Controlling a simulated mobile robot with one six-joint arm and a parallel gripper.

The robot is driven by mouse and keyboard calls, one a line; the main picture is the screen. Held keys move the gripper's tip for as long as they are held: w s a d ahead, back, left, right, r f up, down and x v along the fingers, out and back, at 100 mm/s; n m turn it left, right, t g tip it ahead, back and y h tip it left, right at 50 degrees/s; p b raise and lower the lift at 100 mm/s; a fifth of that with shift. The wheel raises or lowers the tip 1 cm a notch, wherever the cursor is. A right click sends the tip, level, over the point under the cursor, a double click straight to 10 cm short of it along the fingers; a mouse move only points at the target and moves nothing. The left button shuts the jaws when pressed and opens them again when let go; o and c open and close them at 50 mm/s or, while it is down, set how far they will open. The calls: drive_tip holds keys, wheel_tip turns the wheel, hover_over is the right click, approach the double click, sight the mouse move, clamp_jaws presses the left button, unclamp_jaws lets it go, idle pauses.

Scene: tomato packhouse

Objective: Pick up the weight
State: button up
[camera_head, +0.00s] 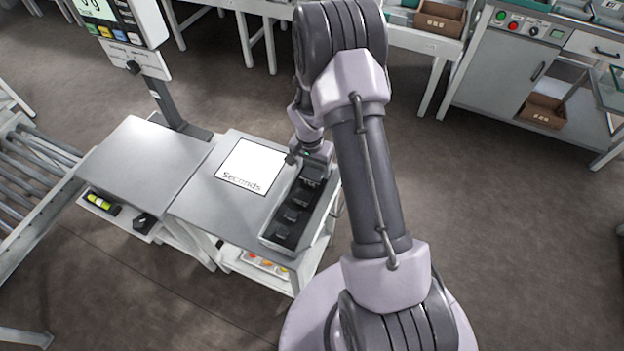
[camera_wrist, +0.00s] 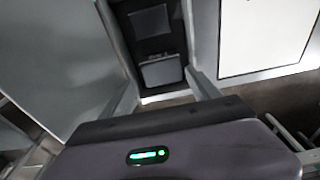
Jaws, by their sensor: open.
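Several dark block weights stand in a row in a long dark tray (camera_head: 268,241) at the right edge of a grey table. One weight (camera_head: 289,217) shows near the tray's near end. My gripper (camera_head: 312,164) is open over the tray's far end and partly hides what lies below it. In the wrist view, the open gripper (camera_wrist: 165,88) has a grey-topped weight (camera_wrist: 162,71) ahead between its fingers, apart from them as far as I can see. Another darker weight (camera_wrist: 152,23) lies farther along the tray. I see nothing held.
A white sheet marked "Seconds" (camera_head: 249,165) lies left of the tray. A grey platform (camera_head: 145,158) and a scale display on a post (camera_head: 118,20) stand farther left. A roller conveyor (camera_head: 30,185) is at the left edge.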

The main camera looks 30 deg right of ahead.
sight(312, 173)
drive_tip(key=f, duration=0.1)
drive_tip(key=f+b, duration=0.1)
drive_tip(key=f, duration=0.1)
drive_tip(key=f+b, duration=0.1)
drive_tip(key=f, duration=0.1)
drive_tip(key=shift+w+d+f, duration=0.1)
drive_tip(key=shift+w+f, duration=0.05)
drive_tip(key=shift+w, duration=0.15)
drive_tip(key=shift+r, duration=0.2)
clamp_jaws()
